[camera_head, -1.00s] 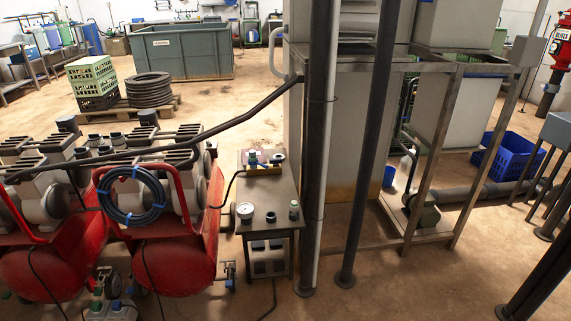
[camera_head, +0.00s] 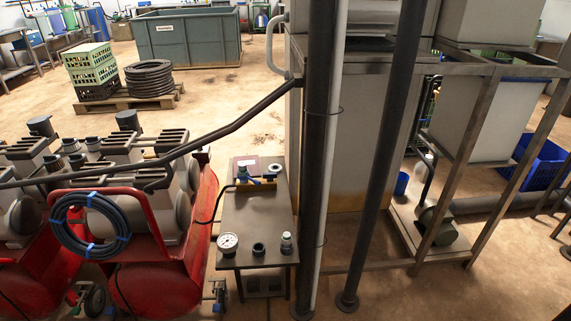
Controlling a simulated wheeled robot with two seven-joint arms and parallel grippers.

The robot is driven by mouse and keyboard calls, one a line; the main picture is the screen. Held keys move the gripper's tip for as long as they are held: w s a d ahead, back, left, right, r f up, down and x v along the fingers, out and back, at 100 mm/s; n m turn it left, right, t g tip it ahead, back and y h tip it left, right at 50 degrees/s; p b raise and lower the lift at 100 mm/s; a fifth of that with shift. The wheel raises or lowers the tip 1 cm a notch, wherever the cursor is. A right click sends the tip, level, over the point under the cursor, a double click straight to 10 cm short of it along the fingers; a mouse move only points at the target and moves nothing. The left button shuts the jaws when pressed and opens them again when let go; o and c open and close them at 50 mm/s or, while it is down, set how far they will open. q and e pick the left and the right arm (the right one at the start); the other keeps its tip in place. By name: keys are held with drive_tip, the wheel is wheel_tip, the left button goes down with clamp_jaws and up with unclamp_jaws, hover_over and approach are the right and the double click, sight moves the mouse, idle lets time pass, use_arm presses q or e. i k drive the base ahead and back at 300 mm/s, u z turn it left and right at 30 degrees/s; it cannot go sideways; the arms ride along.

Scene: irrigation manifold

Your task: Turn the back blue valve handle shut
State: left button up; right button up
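Neither of my grippers is in view. A small blue piece (camera_head: 243,172) shows on a yellow-edged block (camera_head: 252,184) at the back of a small grey table (camera_head: 230,205), left of the dark posts. It is too small to tell whether it is a valve handle or how it is turned. Another small bluish fitting (camera_head: 219,297) sits low by the red compressor, also too small to make out. I cannot identify the back blue valve handle with certainty.
Red compressors (camera_head: 180,270) with a coiled blue hose (camera_head: 90,225) fill the lower left. Dark posts (camera_head: 385,150) and a metal frame (camera_head: 465,150) stand centre and right. A pallet (camera_head: 130,101) lies behind. Open floor (camera_head: 225,105) shows beyond the table.

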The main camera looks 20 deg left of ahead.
sight(270, 177)
drive_tip(key=u, duration=0.4)
drive_tip(key=i, duration=0.5)
drive_tip(key=u, duration=0.95)
drive_tip(key=k, duration=1.15)
drive_tip(key=z, duration=0.15)
drive_tip(key=i, duration=1.6)
drive_tip(key=u, duration=0.7)
